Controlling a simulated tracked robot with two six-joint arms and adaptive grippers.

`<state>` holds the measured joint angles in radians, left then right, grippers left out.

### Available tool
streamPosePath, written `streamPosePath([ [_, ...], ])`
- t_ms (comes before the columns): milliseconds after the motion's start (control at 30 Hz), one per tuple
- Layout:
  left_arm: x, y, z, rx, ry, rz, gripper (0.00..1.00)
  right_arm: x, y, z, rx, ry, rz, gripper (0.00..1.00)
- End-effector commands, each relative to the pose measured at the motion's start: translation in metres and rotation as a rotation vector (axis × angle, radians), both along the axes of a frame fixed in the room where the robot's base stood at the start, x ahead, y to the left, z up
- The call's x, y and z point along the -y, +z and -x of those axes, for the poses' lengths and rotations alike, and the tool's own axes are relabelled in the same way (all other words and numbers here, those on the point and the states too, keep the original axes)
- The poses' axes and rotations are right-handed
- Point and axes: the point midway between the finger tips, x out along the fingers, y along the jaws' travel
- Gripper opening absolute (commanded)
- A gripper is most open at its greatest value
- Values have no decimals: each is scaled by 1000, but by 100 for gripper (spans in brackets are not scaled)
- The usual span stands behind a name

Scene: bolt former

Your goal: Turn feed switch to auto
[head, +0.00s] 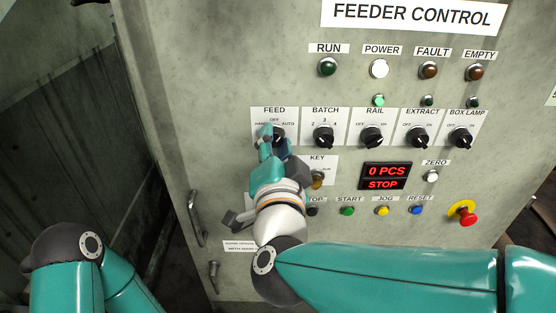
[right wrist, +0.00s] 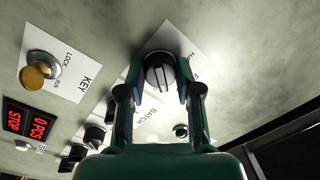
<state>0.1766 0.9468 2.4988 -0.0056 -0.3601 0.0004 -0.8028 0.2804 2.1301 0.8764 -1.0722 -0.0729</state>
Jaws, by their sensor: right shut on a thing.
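The feed switch is a black rotary knob on a white plate marked HAND, OFF, AUTO (head: 274,114) at the upper left of the knob row. In the head view my right gripper (head: 270,138) is at the knob and covers part of it. In the right wrist view the knob (right wrist: 159,72) sits between the two fingertips of my right gripper (right wrist: 160,92), which is shut on it. The knob's exact pointer direction is hard to tell. Of my left arm only links show at the lower left; its gripper is out of view.
To the right are the batch (head: 324,138), rail (head: 371,138), extract (head: 416,138) and box lamp (head: 461,138) knobs. Below are the key switch (head: 317,180), a display (head: 385,177) reading 0 PCS STOP, push buttons and a red emergency stop (head: 463,214). A door handle (head: 196,218) is at left.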

Motion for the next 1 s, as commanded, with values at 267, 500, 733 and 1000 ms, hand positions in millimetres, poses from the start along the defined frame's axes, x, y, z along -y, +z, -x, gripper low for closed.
streamPosePath([
  [267, 0, -20, 0, 0, 0, 0, 40, 2, -3, 0, -3, -4, -116, 0],
  [500, 0, -22, 0, 0, 0, 0, 40, 2, -2, -1, -4, -5, -144, 0],
  [733, 0, -21, 0, 0, 0, 0, 40, 2, -2, -1, -5, -6, -144, 0],
  [1000, 0, -21, 0, 0, 0, 0, 40, 1, -2, 0, -4, -4, -142, 59],
])
